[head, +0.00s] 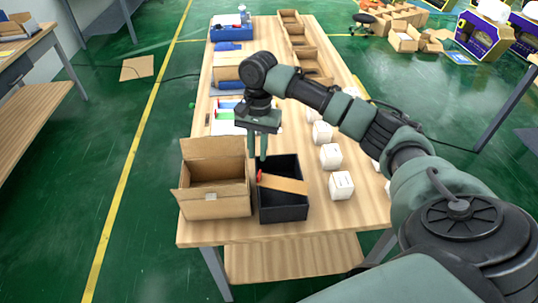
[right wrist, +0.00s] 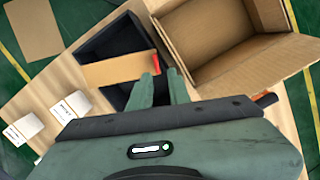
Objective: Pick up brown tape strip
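The brown tape strip (head: 284,183) lies slanted across the top of a black bin (head: 283,213) on the table. Its left end meets a small red piece (head: 260,176). In the right wrist view the strip (right wrist: 118,71) spans the bin, and its red end (right wrist: 155,62) is close to my fingertips. My right gripper (head: 258,158) points down over the bin's back left part, just behind the strip's red end. My left gripper is not in view.
Several white boxes (head: 341,185) line the table to the right. Brown trays (head: 301,42) and a blue tray (head: 231,32) are at the far end.

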